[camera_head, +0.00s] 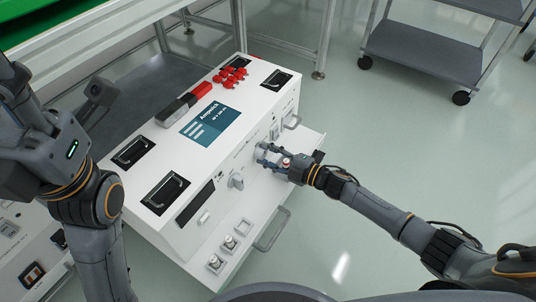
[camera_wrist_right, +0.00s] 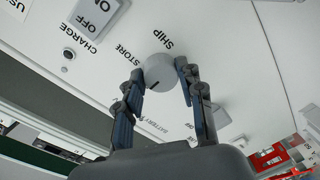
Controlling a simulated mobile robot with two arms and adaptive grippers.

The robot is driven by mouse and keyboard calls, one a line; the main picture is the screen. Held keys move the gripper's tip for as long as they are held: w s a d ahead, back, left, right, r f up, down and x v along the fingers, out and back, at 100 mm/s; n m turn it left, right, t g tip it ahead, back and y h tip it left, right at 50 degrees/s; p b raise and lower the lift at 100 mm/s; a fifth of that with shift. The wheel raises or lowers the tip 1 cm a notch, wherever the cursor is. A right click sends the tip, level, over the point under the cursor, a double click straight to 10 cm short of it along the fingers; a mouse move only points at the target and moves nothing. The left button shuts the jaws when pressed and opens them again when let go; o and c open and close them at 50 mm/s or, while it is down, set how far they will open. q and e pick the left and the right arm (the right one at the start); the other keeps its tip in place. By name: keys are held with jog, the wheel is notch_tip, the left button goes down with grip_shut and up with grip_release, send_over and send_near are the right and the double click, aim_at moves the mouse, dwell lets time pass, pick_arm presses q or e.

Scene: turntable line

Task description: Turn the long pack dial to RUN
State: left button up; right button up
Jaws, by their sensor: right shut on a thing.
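My right gripper (camera_head: 266,156) is at the sloped front panel of the white machine (camera_head: 222,143). In the right wrist view its two fingers (camera_wrist_right: 162,76) are shut on a round pale dial (camera_wrist_right: 160,71), one on each side. The dial has a dark pointer line toward the lower left of that view. In the head view the gripper mostly hides this dial. Another light knob (camera_head: 237,181) sits left of the gripper. My left arm is at the left; its fingers do not show.
A switch marked ON and OFF (camera_wrist_right: 95,15) is near the dial, beside the word CHARGE. The machine top holds a screen (camera_head: 210,124), a grey, black and red bar (camera_head: 184,106) and red pieces (camera_head: 230,76). A grey cart (camera_head: 425,50) stands at the back right; the floor between is clear.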

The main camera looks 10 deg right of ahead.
jog(key=o, duration=1.2)
jog(key=v, duration=1.2)
